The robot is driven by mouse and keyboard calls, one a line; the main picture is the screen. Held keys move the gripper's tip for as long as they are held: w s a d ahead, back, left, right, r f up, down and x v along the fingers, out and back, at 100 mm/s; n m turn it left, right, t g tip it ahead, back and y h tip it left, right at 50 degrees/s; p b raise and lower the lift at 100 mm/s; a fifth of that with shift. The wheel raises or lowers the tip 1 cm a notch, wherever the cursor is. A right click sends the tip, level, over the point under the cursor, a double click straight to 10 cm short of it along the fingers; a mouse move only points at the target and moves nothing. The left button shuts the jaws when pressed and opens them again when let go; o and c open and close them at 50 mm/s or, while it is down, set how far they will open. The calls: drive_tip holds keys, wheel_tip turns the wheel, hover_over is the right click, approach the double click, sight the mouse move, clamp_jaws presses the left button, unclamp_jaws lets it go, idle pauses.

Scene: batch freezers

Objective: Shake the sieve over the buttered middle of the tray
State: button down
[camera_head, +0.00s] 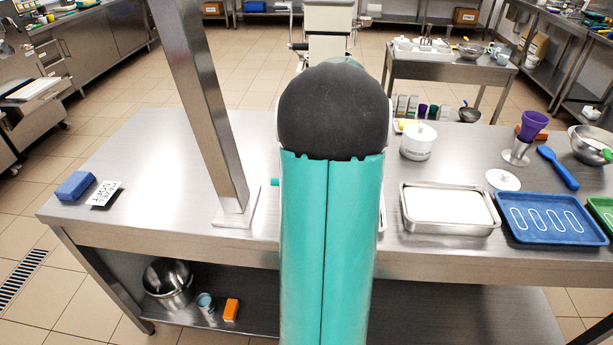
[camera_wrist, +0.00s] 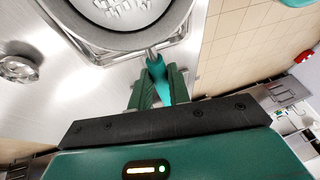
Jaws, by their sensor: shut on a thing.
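In the wrist view my gripper (camera_wrist: 158,85) is shut on the teal handle (camera_wrist: 157,72) of a round metal sieve (camera_wrist: 122,40). The sieve is at the top of the picture, partly cut off, with whitish marks inside its rim. It is above a steel tray (camera_wrist: 92,52), of which only a rim and corner show. The sieve hides the tray's middle, so I cannot see any butter or whether powder has fallen. In the head view my arm hides the gripper, the sieve and most of this tray.
A steel post (camera_head: 215,110) rises from the table (camera_head: 130,185) left of my arm. On the right are a steel tray with white contents (camera_head: 447,232), a blue tray (camera_head: 550,235), a white tub (camera_head: 418,143) and a blue spoon (camera_head: 558,168). The table's left part is mostly clear.

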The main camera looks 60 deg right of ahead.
drive_tip(key=shift+s+a, duration=0.2)
drive_tip(key=shift+a, duration=0.2)
idle(1.0)
